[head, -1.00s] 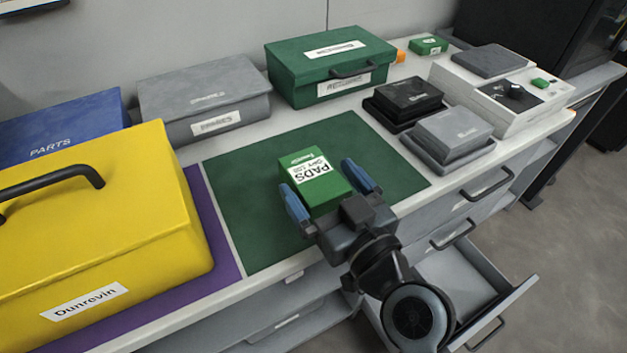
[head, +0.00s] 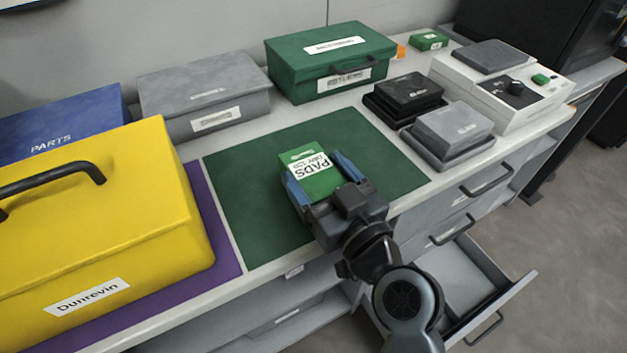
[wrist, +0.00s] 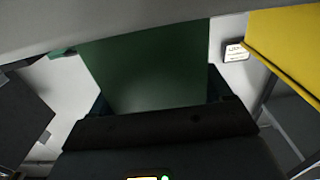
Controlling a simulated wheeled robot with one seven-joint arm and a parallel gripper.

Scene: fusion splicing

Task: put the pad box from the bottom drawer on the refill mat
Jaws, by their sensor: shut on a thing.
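The pad box (head: 308,163), green with a white label reading PADS, is at the middle of the green mat (head: 240,190) in the head view. It looks to be on the mat, but its underside is hidden. My gripper (head: 322,178) is shut on the pad box, with one blue finger along each side. The gripper body hides the near end of the box. In the wrist view a green surface fills the middle; I cannot tell whether it is box or mat.
A yellow case (head: 110,220) stands on a purple mat (head: 228,258) to the left. Behind are a grey box (head: 205,95) and a green case (head: 330,65). Black and grey boxes (head: 455,125) and a white splicer (head: 500,90) stand right. Bare mat surrounds the pad box.

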